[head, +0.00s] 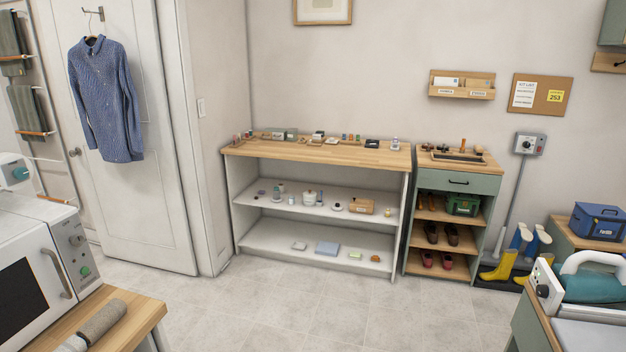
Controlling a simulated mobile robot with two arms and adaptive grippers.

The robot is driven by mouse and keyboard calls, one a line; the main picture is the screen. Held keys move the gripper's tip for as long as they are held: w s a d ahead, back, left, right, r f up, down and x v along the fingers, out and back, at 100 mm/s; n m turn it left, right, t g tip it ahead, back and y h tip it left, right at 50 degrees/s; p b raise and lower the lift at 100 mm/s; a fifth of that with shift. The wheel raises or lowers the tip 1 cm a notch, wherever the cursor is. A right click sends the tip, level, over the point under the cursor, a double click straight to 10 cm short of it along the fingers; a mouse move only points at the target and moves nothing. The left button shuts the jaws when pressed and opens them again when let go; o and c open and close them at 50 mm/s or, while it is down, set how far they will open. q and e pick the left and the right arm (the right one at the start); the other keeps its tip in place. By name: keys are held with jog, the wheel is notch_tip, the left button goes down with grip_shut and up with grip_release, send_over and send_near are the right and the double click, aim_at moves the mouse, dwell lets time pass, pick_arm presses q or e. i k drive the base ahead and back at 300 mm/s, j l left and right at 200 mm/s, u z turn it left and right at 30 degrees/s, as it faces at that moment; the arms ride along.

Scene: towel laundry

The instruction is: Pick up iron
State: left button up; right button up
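A teal object with a thick white arched handle (592,263) sits at the lower right and looks like the iron. It is beside a white panel with a dial (544,284), on or behind a light grey surface (590,335) on a green-sided cabinet. The right picture edge cuts it off, so its full shape is hidden. Neither of my grippers shows in the head view.
A white shelf unit with a wooden top (320,152) holds several small items. Beside it stands a green cabinet (458,180) with shoes. Yellow boots (500,268) stand near the right. A microwave (35,270) is at left. The middle floor (300,310) is clear.

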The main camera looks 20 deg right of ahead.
aim_at(582, 287)
jog(key=i+l+z, duration=0.2)
jog(key=z, duration=0.25)
jog(key=i+z, duration=0.75)
jog(key=z, duration=0.2)
jog(key=i+j+z, duration=0.2)
jog(key=z, duration=0.3)
jog(key=i+j+z, duration=0.6)
jog(key=z, duration=0.35)
jog(key=j, duration=0.1)
